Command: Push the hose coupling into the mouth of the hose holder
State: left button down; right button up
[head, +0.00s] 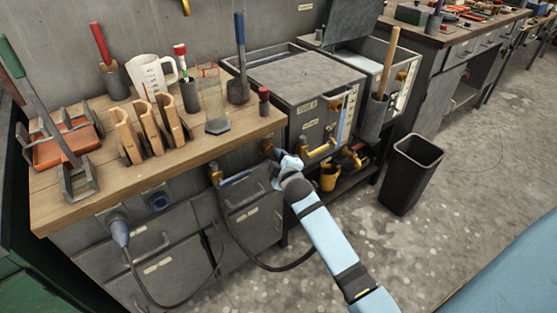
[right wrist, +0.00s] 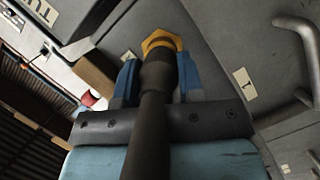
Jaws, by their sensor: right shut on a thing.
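My right gripper (head: 277,160) is at the front of the grey cabinet, just below the right end of the wooden bench top. In the right wrist view its two blue fingers (right wrist: 158,80) are shut on the hose coupling (right wrist: 162,41). The coupling has a brass hex end that points away from the wrist, toward the grey cabinet face. Its black hose (right wrist: 152,120) runs back over the gripper. In the head view the coupling is mostly hidden at the fingertips. I cannot clearly pick out the hose holder or its mouth in either view. My left gripper is not in view.
A brass valve with a blue lever (head: 236,180) is left of the gripper. A black hose (head: 262,264) loops below it. A brass pipe (head: 320,149) sticks out to the right. Floor (head: 460,190) is clear beyond.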

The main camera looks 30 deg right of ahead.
jog(key=shift+w+r, duration=0.1)
jog(key=shift+w, duration=0.35)
jog(key=o, duration=0.7)
jog(key=shift+w, duration=0.1)
jog(key=o, duration=0.5)
jog(key=shift+o, duration=0.2)
